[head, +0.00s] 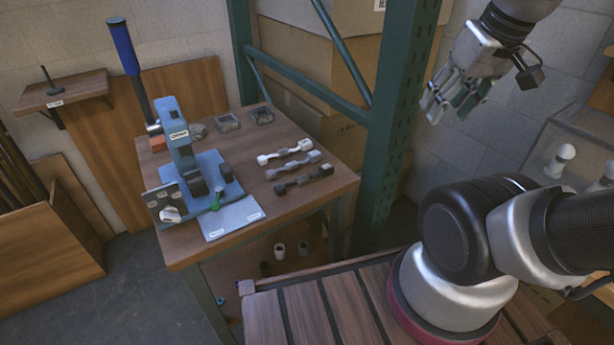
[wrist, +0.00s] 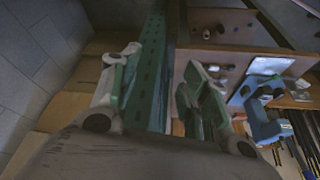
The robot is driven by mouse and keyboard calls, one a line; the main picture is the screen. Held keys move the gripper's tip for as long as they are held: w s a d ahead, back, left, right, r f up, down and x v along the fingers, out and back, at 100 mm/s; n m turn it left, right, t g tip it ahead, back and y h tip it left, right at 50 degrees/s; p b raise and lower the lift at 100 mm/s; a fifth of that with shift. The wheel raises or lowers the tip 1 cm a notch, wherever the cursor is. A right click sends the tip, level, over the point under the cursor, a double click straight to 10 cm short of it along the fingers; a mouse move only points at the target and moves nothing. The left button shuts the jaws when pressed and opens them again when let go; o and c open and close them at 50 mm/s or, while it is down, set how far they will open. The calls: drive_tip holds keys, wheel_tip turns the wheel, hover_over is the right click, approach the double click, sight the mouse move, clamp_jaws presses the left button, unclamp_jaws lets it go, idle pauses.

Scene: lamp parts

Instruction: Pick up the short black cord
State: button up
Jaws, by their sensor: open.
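The short black cord (head: 303,179) lies on the wooden table (head: 335,190), nearest the front of a row of three cords. A grey cord (head: 292,165) and a white cord (head: 285,152) lie just behind it, apart from it. My gripper (head: 450,106) is raised at the upper right in the head view, well away from the table, open and empty. In the wrist view my gripper (wrist: 162,62) shows its two fingers spread apart. Small items near the right finger there are too small to tell apart.
A blue press (head: 180,140) with a long blue handle stands on the table, left of the cords. A green rack post (head: 397,110) rises between the table and my gripper. A clear case (head: 575,150) with white bulbs is at the right. The table's right front corner is clear.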

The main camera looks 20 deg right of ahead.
drive_tip(key=shift+o, duration=0.4)
drive_tip(key=n+g, duration=0.5)
drive_tip(key=n, duration=1.4)
hover_over(328, 166)
drive_tip(key=f, duration=1.7)
drive_tip(key=shift+s+d+f, duration=0.15)
drive_tip(key=shift+s+f, duration=0.05)
drive_tip(key=shift+s, duration=0.2)
drive_tip(key=shift+w+n+t, duration=0.4)
drive_tip(key=shift+n, duration=0.7)
drive_tip(key=shift+f+n, duration=0.3)
drive_tip(key=shift+f, duration=0.2)
wheel_tip(328, 166, down, 7)
drive_tip(key=shift+w+r, duration=0.1)
